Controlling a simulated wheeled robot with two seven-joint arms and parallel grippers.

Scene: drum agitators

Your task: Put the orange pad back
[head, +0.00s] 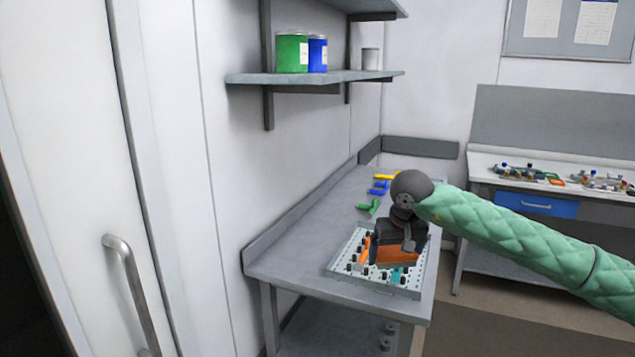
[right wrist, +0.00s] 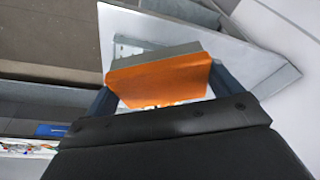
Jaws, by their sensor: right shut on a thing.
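My right gripper (head: 398,250) is over the perforated tray (head: 345,271) on the near metal bench. It is shut on the orange pad (head: 402,255), whose orange face shows below the gripper. In the right wrist view the pad (right wrist: 160,82) sits between the two dark fingers, with a pale layer along its far edge. I cannot tell whether the pad touches the tray. Another orange piece (head: 364,250) and a teal piece (head: 398,275) are on the tray among several black knobs. The gripper and pad hide the tray's middle. My left gripper is not in view.
Green (head: 367,207), blue (head: 379,187) and yellow (head: 386,177) pieces lie behind the tray on the bench (head: 290,262). A shelf (head: 335,78) with cans is above. A second bench with a blue drawer (head: 537,204) is at right.

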